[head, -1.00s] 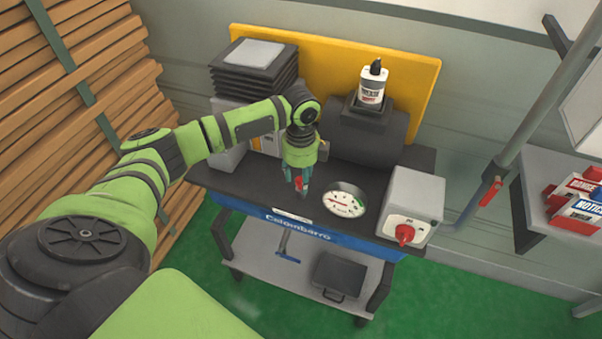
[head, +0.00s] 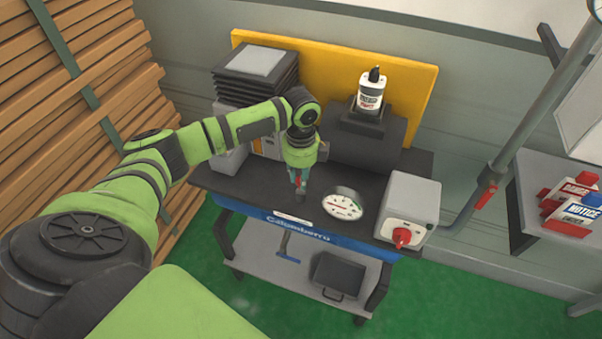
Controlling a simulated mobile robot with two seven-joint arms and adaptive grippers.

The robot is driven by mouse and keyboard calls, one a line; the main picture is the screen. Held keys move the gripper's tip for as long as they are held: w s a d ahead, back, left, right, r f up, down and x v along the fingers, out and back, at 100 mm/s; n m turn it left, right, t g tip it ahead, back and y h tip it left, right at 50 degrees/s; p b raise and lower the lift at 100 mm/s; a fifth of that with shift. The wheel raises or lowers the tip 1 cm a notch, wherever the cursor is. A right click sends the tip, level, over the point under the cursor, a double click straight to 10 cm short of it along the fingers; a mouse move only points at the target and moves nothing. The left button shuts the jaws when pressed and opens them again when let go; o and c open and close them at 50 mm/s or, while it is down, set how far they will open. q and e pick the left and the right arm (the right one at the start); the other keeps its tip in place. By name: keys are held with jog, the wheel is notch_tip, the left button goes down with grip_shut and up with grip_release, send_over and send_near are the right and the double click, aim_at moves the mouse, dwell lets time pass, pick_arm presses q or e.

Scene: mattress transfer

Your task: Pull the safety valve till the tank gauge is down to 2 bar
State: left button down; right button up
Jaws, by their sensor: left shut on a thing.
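My left gripper (head: 299,184) points down at the front of the dark bench top, left of the gauge. It is shut on a small red part, which I take to be the safety valve (head: 298,179); the fingers hide most of it. The round white tank gauge (head: 342,204) lies face up to the right of the gripper, apart from it. Its dial has a red needle, but the figures are too small to read. A dark grey tank (head: 366,146) lies behind the gauge. My right gripper is not in view.
A grey switch box (head: 411,199) with a red knob (head: 401,237) stands at the bench's right end. A white bottle (head: 370,92) stands above the tank. Black stacked trays (head: 255,75) are at the back left. A wood stack (head: 75,110) is beside my left arm.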

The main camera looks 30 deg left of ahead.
pick_arm(q)
jog(key=c, duration=1)
grip_release()
notch_tip(320, 180, up, 12)
